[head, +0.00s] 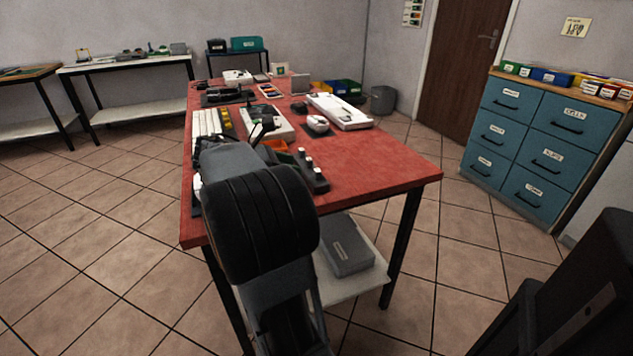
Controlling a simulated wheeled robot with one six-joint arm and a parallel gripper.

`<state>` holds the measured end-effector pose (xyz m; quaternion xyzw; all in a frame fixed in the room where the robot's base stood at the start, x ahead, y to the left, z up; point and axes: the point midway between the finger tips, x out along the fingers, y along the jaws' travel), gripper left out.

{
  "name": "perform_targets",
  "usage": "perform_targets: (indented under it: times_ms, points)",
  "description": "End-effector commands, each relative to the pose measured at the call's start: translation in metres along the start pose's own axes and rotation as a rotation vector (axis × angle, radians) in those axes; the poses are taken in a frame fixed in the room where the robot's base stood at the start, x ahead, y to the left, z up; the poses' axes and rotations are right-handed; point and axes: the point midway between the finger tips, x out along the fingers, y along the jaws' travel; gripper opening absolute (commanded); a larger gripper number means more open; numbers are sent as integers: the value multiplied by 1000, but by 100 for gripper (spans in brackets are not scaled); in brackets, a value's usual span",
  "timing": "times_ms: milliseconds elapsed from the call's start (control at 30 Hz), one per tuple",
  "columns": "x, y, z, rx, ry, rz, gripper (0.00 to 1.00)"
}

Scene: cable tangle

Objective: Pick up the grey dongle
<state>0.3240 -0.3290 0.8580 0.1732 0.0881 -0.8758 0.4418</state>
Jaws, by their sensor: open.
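My arm reaches from the bottom of the head view over the near left part of a red table (385,172). My gripper (262,130) is at its far end, small and dark, open, above the table beside a white device. I cannot pick out the grey dongle; it may be too small to tell or hidden behind my arm. No cable tangle can be made out clearly at this size.
A beige keyboard (207,122), a white device (268,118), a long white unit (340,110), a mouse (317,124) and a dark power strip (311,170) crowd the table. Its right front is clear. Blue drawers (540,140) stand right. A grey box (346,245) lies on the lower shelf.

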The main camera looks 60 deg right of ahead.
Motion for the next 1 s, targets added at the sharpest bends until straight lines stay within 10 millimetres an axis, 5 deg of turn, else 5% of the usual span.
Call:
perform_targets:
  times_ms: [700,1000]
  points:
    - [70,2,-2,2,2,-1,52]
    - [74,2,0,1,2,2,52]
